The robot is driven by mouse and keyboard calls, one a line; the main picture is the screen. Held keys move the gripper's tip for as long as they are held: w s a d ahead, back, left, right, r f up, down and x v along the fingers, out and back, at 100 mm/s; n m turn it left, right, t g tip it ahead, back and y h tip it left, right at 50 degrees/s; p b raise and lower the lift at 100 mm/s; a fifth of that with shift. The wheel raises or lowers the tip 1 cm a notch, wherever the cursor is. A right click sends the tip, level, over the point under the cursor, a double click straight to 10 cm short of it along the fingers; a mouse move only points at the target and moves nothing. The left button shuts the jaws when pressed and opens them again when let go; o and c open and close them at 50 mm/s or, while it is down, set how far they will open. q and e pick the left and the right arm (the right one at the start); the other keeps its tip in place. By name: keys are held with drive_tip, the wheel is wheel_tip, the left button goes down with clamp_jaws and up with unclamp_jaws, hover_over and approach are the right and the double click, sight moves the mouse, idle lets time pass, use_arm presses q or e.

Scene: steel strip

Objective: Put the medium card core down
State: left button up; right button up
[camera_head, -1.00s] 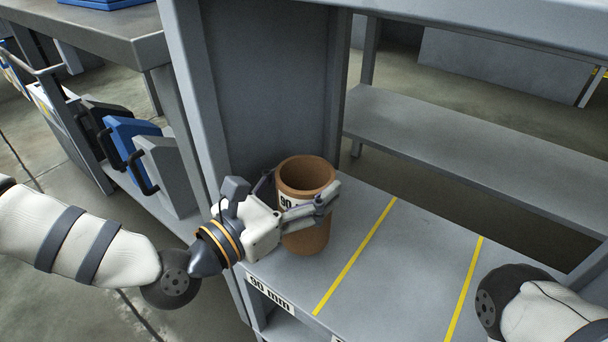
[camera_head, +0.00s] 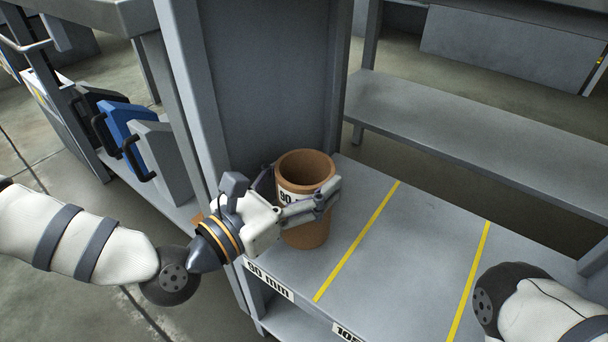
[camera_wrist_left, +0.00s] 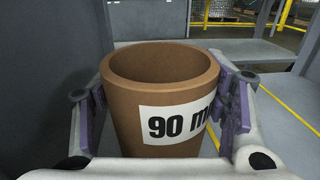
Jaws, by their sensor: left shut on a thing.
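The card core (camera_head: 304,172) is a brown open-topped tube with a white label reading "90 m…". It stands upright at the left bay of the grey shelf (camera_head: 390,262), the bay with the "90 mm" edge label (camera_head: 268,281). In the left wrist view the core (camera_wrist_left: 160,95) fills the middle, between both fingers. My left gripper (camera_head: 308,206) is shut on its sides. The core's base looks on or just above the shelf; I cannot tell which. My right arm shows at the lower right, but its gripper is out of view.
A yellow line (camera_head: 358,240) bounds the bay on the right, and a second one (camera_head: 469,280) lies further right. The shelf between them is clear. A grey upright panel (camera_head: 270,80) stands close behind the core. Black, blue and grey cases (camera_head: 130,135) stand at the left.

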use_arm(q)
drive_tip(key=o, duration=1.5)
drive_tip(key=shift+s+f, duration=0.1)
drive_tip(key=v, duration=1.2)
drive_tip(key=shift+a, duration=0.1)
